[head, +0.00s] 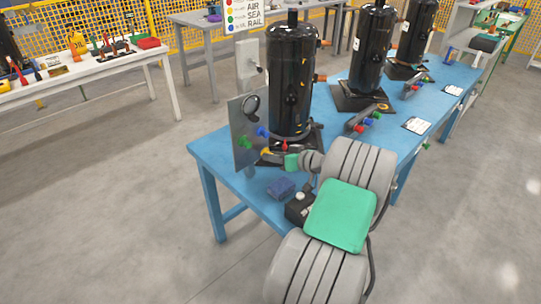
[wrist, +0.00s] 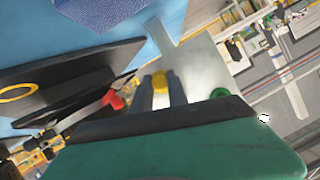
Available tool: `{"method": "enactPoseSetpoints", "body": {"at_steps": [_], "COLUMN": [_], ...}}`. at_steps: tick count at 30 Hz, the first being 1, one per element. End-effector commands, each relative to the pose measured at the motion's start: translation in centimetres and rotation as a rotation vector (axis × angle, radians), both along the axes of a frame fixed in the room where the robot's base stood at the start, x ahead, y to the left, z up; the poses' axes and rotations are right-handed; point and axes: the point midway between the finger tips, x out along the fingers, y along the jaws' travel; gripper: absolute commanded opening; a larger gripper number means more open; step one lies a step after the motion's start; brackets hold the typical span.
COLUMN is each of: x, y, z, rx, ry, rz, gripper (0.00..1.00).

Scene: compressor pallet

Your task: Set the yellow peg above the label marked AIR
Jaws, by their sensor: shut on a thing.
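The yellow peg (head: 266,151) shows at the tip of my gripper (head: 272,155), by the lower right edge of a grey upright panel (head: 239,120). In the wrist view the yellow peg (wrist: 160,80) is between the two grey fingers (wrist: 161,92), which are shut on it. The panel (wrist: 203,60) lies beyond it. A green peg (head: 245,142) and a blue peg (head: 263,132) are at the panel in the head view. The AIR label (head: 253,7) is readable on a white board behind; whether the panel has labels, I cannot tell.
A black compressor (head: 292,80) stands right behind my gripper on the blue table (head: 222,150). A dark blue block (head: 281,188) lies near the table's front edge. More compressors stand farther right.

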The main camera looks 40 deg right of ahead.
Motion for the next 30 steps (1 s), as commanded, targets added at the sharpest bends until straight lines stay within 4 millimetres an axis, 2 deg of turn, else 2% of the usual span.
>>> {"method": "enactPoseSetpoints", "body": {"at_steps": [21, 30], "x": [-4.1, -4.3], "y": [-0.1, -0.1], "z": [0.0, 0.0], "rx": [0.000, -0.001], "ry": [0.000, 0.000], "rz": [0.000, 0.000], "gripper": [0.00, 0.00]}}
